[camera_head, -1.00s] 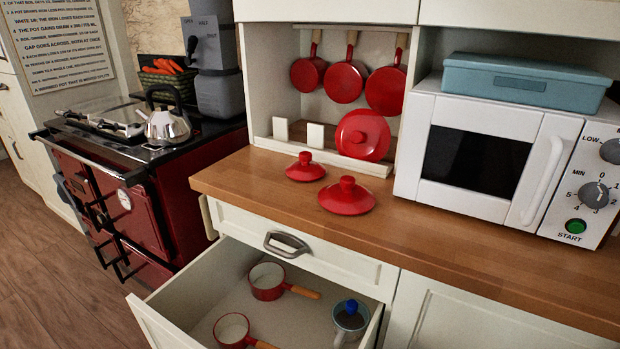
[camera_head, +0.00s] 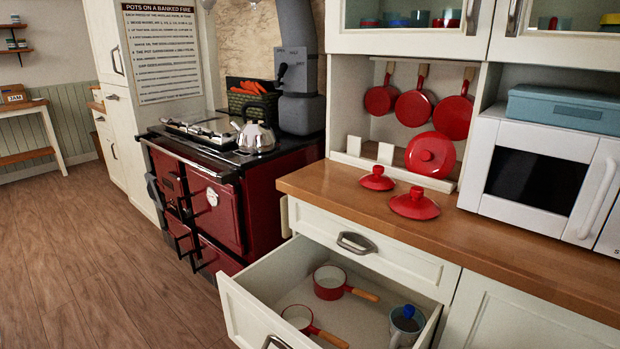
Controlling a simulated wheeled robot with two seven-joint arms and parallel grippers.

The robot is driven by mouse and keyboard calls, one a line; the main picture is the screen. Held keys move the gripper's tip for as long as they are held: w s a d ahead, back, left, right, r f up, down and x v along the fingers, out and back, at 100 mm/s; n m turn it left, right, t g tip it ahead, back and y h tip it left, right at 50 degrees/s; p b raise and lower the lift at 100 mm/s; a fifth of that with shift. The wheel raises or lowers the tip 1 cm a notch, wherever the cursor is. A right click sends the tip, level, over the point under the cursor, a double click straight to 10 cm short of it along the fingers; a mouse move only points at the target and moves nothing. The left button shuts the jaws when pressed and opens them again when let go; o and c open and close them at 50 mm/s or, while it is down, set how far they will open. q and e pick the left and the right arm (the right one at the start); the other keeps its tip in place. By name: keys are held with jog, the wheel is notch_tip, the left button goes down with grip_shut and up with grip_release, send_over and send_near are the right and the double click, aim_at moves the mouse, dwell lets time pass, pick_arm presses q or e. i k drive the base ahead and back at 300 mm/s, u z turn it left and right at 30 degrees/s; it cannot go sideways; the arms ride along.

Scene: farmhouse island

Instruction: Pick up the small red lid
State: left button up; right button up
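The small red lid (camera_head: 377,178) lies on the wooden counter (camera_head: 332,187), with its knob up. A larger red lid (camera_head: 414,204) lies to its right and nearer to me. The largest red lid (camera_head: 430,154) stands on edge in the white rack behind them, leaning back. Neither of my grippers shows in the view.
An open drawer (camera_head: 233,318) below the counter juts out, holding two red pans (camera_head: 329,283) (camera_head: 297,317) and a blue-knobbed pot (camera_head: 406,325). A white microwave (camera_head: 536,176) stands right, the dark red stove (camera_head: 214,205) left. The wooden floor (camera_head: 80,250) at left is clear.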

aim_at(377, 180)
jog(key=u, duration=0.5)
jog(key=i, duration=0.85)
